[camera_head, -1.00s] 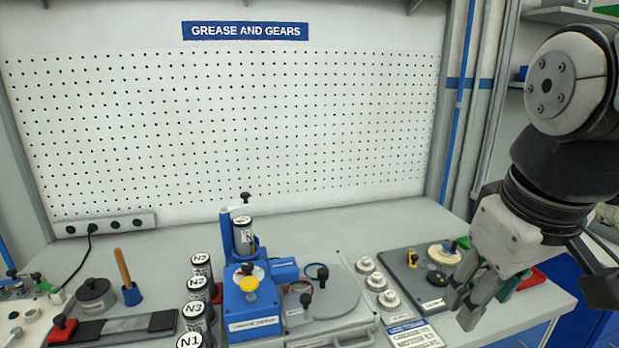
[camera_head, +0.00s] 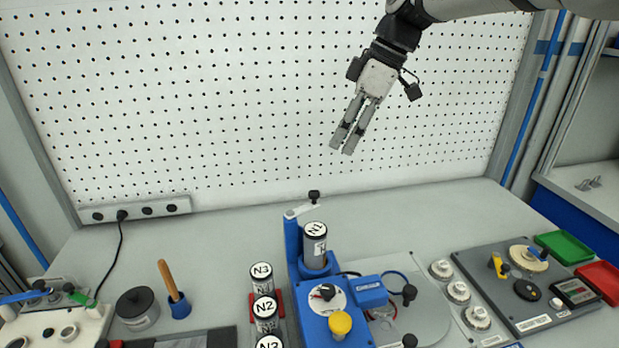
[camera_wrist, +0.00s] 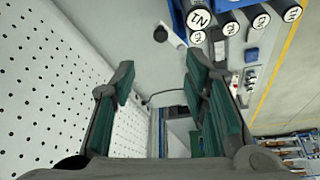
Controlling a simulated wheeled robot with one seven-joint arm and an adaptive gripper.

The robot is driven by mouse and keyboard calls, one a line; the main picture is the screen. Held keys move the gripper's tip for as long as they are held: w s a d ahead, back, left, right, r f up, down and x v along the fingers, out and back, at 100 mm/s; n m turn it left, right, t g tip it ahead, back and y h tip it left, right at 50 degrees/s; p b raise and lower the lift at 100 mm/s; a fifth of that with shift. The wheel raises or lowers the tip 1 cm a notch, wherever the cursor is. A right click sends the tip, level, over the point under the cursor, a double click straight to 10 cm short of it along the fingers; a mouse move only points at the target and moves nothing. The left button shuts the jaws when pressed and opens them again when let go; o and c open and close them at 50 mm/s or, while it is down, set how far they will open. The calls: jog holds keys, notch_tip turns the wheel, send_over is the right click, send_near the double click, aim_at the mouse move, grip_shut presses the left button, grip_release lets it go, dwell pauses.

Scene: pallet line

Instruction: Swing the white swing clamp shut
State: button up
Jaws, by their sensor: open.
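The white swing clamp (camera_head: 299,211) is a short white arm with a black knob on its end, on top of the post of the blue fixture (camera_head: 294,245). It points away behind the N1 canister (camera_head: 314,252), which stands upright in the fixture; the knob is not over the canister's lid. In the wrist view the clamp (camera_wrist: 174,37) shows beyond the fingers, its knob apart from the N1 canister (camera_wrist: 199,19). My gripper (camera_head: 343,144) is open and empty, fingers pointing down, above and slightly right of the clamp. It also shows in the wrist view (camera_wrist: 154,82).
The pegboard (camera_head: 200,90) rises behind the bench. N2 and N3 canisters (camera_head: 265,314) stand left of the fixture. A grey plate with gears (camera_head: 490,275) and green (camera_head: 565,245) and red trays lie to the right. Bench behind the fixture is clear.

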aim_at(315, 193)
jog(key=p+x, duration=0.1)
jog(key=x, duration=1.2)
jog(key=shift+s+f, duration=0.1)
jog(key=shift+f, duration=0.15)
grip_shut()
